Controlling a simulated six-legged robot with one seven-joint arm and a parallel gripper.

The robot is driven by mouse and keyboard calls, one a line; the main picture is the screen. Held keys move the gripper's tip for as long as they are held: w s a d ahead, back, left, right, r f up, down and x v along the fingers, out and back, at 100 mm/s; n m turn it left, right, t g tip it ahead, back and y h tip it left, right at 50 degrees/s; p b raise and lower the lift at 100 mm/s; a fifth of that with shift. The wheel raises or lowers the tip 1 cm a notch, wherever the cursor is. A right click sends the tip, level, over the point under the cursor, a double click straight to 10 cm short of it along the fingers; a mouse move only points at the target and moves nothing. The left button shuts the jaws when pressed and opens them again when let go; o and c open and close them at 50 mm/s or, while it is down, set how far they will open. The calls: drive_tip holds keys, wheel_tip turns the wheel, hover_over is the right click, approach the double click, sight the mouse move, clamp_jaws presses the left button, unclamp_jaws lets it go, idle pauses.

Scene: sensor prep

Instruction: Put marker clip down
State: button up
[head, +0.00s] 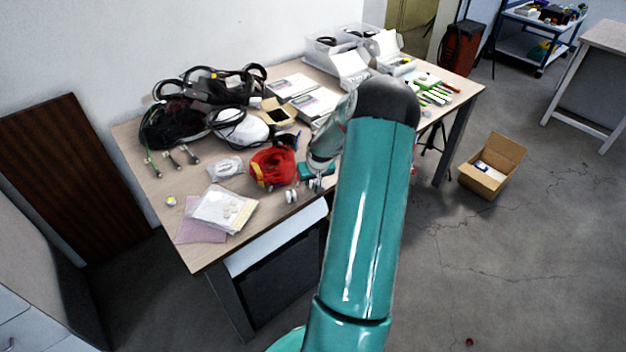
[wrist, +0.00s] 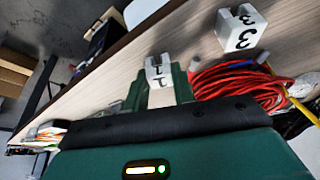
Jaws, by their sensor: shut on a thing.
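My gripper (wrist: 160,88) has green fingers and is shut on a white marker clip (wrist: 157,70) with a dark 1 on it. In the head view my gripper (head: 316,181) is low at the front edge of the wooden table (head: 165,235), partly behind my own arm. I cannot tell whether the held clip touches the tabletop. A second white marker with a 3 (wrist: 241,30) stands apart from the gripper on the table. Small white markers (head: 291,196) also show near the front edge in the head view.
A red cable bundle (wrist: 238,85) lies close beside the gripper; it also shows in the head view (head: 272,167). White bags (head: 223,208) lie to the left, and black headsets (head: 225,85) behind. An open cardboard box (head: 490,170) is on the floor.

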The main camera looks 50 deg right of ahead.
drive_tip(key=shift+f, duration=0.1)
drive_tip(key=shift+f, duration=0.1)
drive_tip(key=o, duration=1)
